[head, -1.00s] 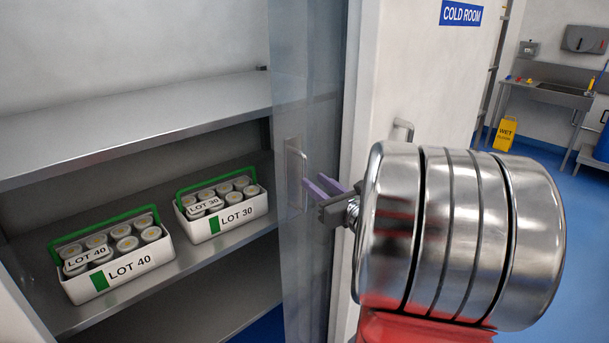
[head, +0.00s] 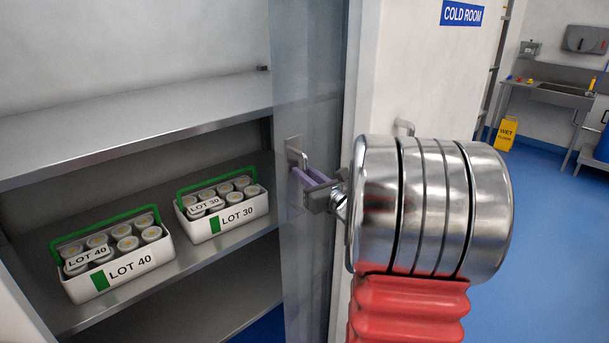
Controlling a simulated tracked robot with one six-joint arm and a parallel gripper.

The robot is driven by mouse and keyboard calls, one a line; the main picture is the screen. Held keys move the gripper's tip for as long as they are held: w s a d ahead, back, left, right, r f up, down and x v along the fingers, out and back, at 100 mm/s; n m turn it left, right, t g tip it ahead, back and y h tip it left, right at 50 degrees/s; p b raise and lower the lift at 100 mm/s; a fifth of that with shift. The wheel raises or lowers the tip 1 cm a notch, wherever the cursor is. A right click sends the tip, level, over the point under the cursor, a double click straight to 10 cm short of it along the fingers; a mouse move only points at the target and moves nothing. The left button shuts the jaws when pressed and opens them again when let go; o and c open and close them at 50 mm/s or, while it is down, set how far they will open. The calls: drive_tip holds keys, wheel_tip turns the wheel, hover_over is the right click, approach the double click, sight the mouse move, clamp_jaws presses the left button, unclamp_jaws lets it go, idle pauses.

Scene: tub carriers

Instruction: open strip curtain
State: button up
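The strip curtain (head: 300,80) hangs as a clear, bluish see-through panel at the left side of the white doorway edge. A metal pull handle (head: 292,150) is on the panel. My gripper (head: 301,170) has pale purple fingers and is at the lower part of this handle. A gap shows between the two fingers, so it looks open. The fingers overlap the handle in the picture; I cannot tell whether they touch it or straddle it. My wrist hides part of the white door behind it.
A COLD ROOM sign (head: 461,13) is on the white door.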

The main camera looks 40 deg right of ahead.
clamp_jaws()
idle(0.4)
